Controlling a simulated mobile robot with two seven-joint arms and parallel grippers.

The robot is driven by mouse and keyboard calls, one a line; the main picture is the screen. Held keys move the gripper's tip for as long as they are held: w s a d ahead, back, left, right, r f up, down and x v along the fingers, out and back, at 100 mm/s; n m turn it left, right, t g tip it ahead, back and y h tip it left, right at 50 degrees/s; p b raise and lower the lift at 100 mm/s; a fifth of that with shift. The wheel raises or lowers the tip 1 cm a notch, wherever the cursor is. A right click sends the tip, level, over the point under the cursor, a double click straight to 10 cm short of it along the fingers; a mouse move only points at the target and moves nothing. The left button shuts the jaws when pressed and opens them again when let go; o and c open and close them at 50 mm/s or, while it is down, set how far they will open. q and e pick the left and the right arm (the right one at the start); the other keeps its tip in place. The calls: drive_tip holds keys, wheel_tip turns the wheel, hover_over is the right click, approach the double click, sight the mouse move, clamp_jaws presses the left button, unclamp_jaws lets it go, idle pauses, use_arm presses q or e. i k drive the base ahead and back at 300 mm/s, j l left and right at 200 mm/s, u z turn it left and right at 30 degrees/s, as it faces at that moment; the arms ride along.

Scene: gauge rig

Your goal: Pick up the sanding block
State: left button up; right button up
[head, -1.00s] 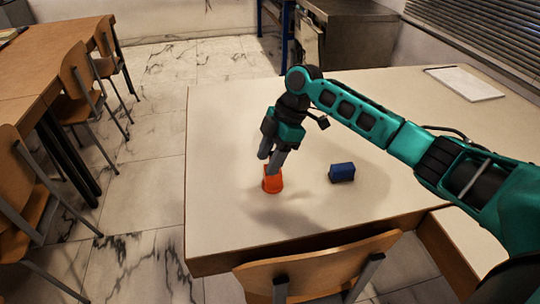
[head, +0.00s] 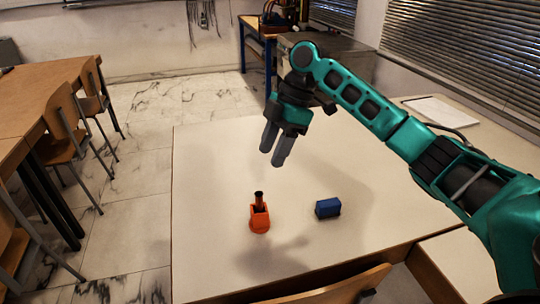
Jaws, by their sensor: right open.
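A small blue block (head: 328,208), which looks like the sanding block, lies on the pale table to the right of an orange holder. The orange holder (head: 260,216) stands upright on the table with a dark, thin piece (head: 259,197) sticking up from it. My right gripper (head: 272,157) is open and empty, raised above the table, its fingers pointing down. It is above and slightly right of the holder, and up and left of the blue block, touching neither. My left gripper is not in view.
The pale table (head: 210,190) is mostly clear around the two objects. A flat white sheet or panel (head: 440,110) lies at the far right. A wooden chair (head: 330,290) stands at the near edge. Desks and chairs stand at the left.

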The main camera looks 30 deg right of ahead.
sight(329, 208)
drive_tip(key=k, duration=1)
